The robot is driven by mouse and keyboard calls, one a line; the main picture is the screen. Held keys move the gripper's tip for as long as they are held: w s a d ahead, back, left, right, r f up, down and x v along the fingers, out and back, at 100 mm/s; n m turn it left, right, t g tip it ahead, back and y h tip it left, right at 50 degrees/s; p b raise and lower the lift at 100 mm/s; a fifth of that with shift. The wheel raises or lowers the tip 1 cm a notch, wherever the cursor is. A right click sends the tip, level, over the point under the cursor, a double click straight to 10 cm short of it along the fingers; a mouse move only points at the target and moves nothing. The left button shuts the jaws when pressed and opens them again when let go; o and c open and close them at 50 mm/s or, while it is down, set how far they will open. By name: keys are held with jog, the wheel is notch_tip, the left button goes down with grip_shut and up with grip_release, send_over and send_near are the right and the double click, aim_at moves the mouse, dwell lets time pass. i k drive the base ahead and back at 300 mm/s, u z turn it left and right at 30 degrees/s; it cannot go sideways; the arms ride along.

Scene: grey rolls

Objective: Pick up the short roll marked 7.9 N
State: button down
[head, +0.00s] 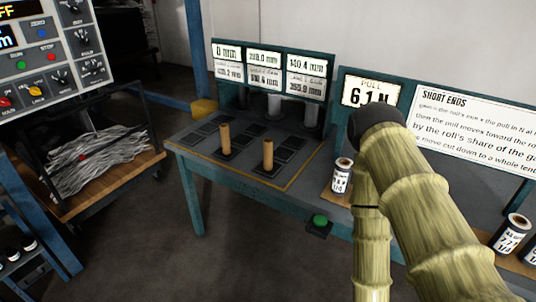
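A short roll (342,176) with a white printed label and a dark core stands upright on a small wooden pad at the bench's front edge. Its label is too small to read surely. Another short roll (511,233) stands at the right on a wooden board. Its label seems to start with a 7, but the number is not clear. A further roll (531,255) is cut off by the right edge. I cannot tell which roll reads 7.9 N. My jointed, bamboo-like arm covers the middle right, close to the first roll in the picture. My gripper is not in view.
A teal table (186,147) holds dark pads and two brown posts (224,140) (268,154), with grey rolls (275,105) behind. A green button (319,221) sits low in front. A cart (60,208) with shredded strips stands left. The floor between is clear.

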aim_at(268, 142)
jog(key=z, duration=0.05)
jog(key=k, duration=0.55)
jog(key=u, duration=0.85)
jog(key=i, duration=1.15)
jog(key=z, duration=0.25)
